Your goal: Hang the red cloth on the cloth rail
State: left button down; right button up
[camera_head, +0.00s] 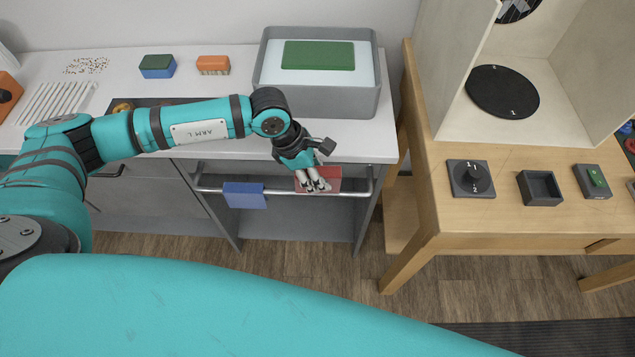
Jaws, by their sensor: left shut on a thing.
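The red cloth (331,173) is at the right part of the cloth rail (282,192), below the counter's front edge. My left gripper (316,185) is shut on the red cloth and covers its middle. The cloth shows behind and beside the fingers at the rail's height; I cannot tell whether it is draped over the bar. A blue cloth (244,197) hangs on the same rail further left. My right gripper is not in view.
Two sponges (157,66) (213,65) lie at the back. A wooden table (520,220) with a beige booth and small fixtures stands to the right. The rail between the cloths is bare.

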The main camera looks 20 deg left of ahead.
aim_at(318, 196)
pick_arm(q)
jog(key=shift+w+a, duration=0.1)
jog(key=shift+w, duration=0.3)
notch_tip(318, 196, down, 5)
jog(key=b, duration=0.4)
jog(key=shift+s+r, duration=0.1)
jog(key=shift+r, duration=0.1)
jog(key=shift+f+b, duration=2.45)
jog(key=c, duration=0.9)
grip_release()
